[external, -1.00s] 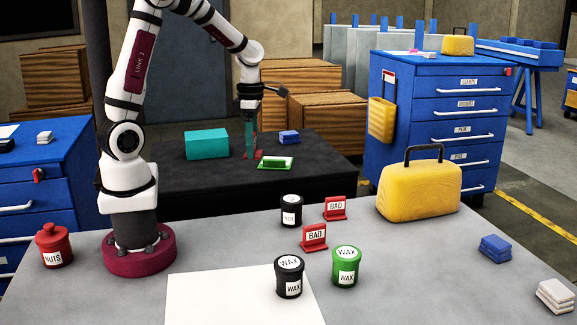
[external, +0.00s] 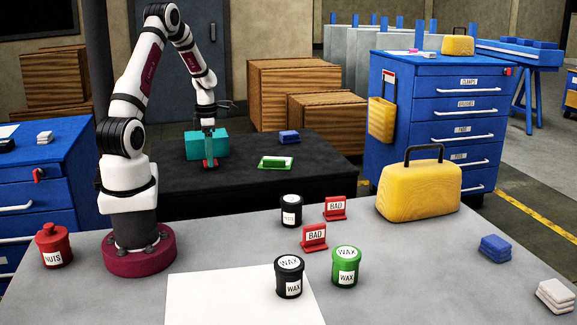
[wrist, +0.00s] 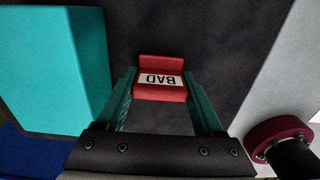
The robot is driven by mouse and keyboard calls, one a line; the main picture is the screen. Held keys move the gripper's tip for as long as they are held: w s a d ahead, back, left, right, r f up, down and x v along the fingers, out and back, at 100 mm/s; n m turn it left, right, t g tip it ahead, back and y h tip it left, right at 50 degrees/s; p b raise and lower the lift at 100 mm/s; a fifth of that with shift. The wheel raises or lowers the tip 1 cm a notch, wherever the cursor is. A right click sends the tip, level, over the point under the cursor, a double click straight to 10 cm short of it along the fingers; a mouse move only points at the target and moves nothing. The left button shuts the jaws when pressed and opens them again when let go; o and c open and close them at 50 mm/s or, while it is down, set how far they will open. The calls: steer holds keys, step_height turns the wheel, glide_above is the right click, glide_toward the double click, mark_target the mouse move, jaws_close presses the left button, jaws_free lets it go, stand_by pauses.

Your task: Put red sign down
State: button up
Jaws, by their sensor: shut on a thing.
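The red sign with a white BAD label (wrist: 162,94) sits between the two teal fingers of my gripper (wrist: 162,88) in the wrist view. In the external view, my gripper (external: 209,148) points down over the dark bench at the back, shut on this red sign (external: 211,164). The sign is low, near the bench top; I cannot tell whether it touches. Two other red BAD signs, one nearer (external: 314,238) and one farther right (external: 335,208), stand on the grey front table.
A teal box (external: 193,145) stands close by my gripper; it also shows at left in the wrist view (wrist: 55,60). The bench front is clear.

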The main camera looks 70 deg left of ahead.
steer(key=shift+f, duration=0.25)
steer(key=shift+f, duration=0.1)
steer(key=o, duration=1.3)
steer(key=shift+o, duration=0.2)
